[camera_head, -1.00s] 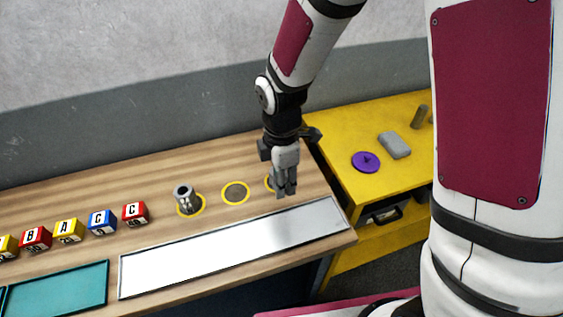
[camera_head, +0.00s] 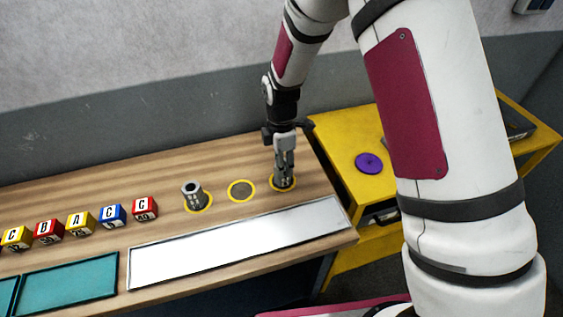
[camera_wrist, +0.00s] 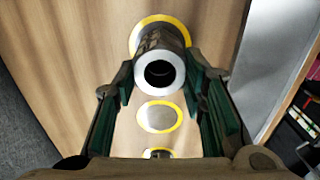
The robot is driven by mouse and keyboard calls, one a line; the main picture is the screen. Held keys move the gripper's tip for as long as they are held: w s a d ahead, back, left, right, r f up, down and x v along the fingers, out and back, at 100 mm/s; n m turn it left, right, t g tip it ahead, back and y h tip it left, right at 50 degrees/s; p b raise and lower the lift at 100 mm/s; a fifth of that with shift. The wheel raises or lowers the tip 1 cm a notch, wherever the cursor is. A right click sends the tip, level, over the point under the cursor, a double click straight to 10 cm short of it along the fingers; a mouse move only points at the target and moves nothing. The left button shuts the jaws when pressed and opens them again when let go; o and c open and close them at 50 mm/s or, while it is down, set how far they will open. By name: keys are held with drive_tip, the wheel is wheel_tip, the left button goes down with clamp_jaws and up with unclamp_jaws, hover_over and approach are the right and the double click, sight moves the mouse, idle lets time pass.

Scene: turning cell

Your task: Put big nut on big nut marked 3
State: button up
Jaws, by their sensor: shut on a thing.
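My gripper (camera_head: 284,163) is over the right-hand yellow-ringed round spot (camera_head: 291,187) on the wooden bench. It is shut on a grey metal nut, a hollow cylinder; the nut's pale end and dark bore (camera_wrist: 158,69) show between the fingers in the wrist view. The nut's far end is inside or just above the yellow ring (camera_wrist: 136,32); I cannot tell whether it touches. A similar metal nut (camera_head: 191,194) stands upright on the left-hand ringed spot. The middle ringed spot (camera_head: 241,190) is bare. I cannot read any number on the spots.
Lettered cubes (camera_head: 113,215) stand in a row at the left. A white framed panel (camera_head: 235,243) and a teal tray (camera_head: 70,277) lie along the front edge. A yellow cabinet (camera_head: 345,130) with a purple disc (camera_head: 369,163) stands at the right.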

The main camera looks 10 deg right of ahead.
drive_tip(key=shift+f, duration=0.15)
drive_tip(key=o, duration=1.3)
drive_tip(key=shift+r+b, duration=1.1)
drive_tip(key=shift+r, duration=5.15)
